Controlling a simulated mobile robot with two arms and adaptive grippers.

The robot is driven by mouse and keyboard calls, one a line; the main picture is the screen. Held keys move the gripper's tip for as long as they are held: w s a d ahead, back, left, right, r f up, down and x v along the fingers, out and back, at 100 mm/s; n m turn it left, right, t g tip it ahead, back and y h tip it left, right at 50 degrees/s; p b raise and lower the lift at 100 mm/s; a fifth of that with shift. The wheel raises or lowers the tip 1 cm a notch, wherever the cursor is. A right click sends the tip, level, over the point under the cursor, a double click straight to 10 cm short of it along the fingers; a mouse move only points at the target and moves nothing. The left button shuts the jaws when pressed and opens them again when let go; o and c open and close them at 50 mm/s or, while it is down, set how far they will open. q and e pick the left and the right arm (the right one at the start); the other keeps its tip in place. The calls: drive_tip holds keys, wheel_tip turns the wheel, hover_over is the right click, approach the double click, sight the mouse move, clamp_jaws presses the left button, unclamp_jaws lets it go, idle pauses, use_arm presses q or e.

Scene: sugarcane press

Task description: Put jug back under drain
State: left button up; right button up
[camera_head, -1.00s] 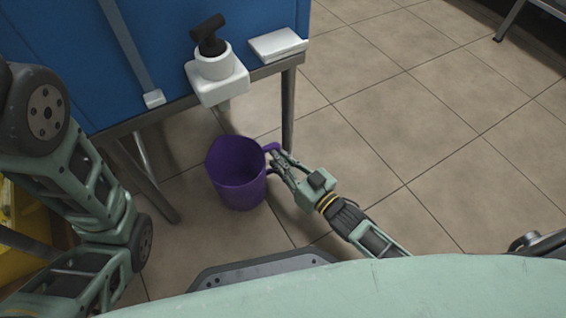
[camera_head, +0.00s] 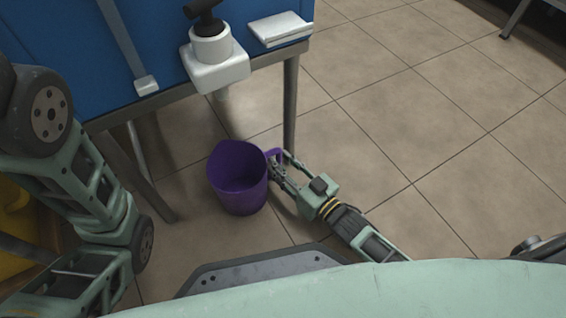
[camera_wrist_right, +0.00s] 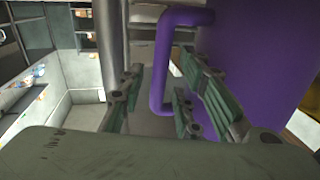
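The purple jug (camera_head: 238,185) stands upright near the floor, below and in front of the blue machine's frame. Its handle (camera_wrist_right: 158,80) points to the right in the head view. The white drain (camera_head: 215,68) on the machine is above and slightly left of the jug. My right gripper (camera_head: 275,165) is at the handle. In the right wrist view its fingers (camera_wrist_right: 155,95) are apart, with the handle's upright bar between them and gaps visible on both sides. The jug wall (camera_wrist_right: 250,50) fills the right of that view. My left gripper is out of view; only its arm shows.
The blue machine (camera_head: 150,45) rests on a metal frame with a leg (camera_head: 290,105) right behind the handle. A white tray (camera_head: 280,28) sits on the machine's edge. A yellow thing (camera_head: 15,215) is at the left. Open tiled floor (camera_head: 410,120) lies to the right.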

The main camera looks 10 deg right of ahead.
drive_tip(key=p+v, duration=0.6)
drive_tip(key=v, duration=0.6)
drive_tip(key=shift+r, duration=0.2)
drive_tip(key=o, duration=1.7)
drive_tip(key=shift+o, duration=0.2)
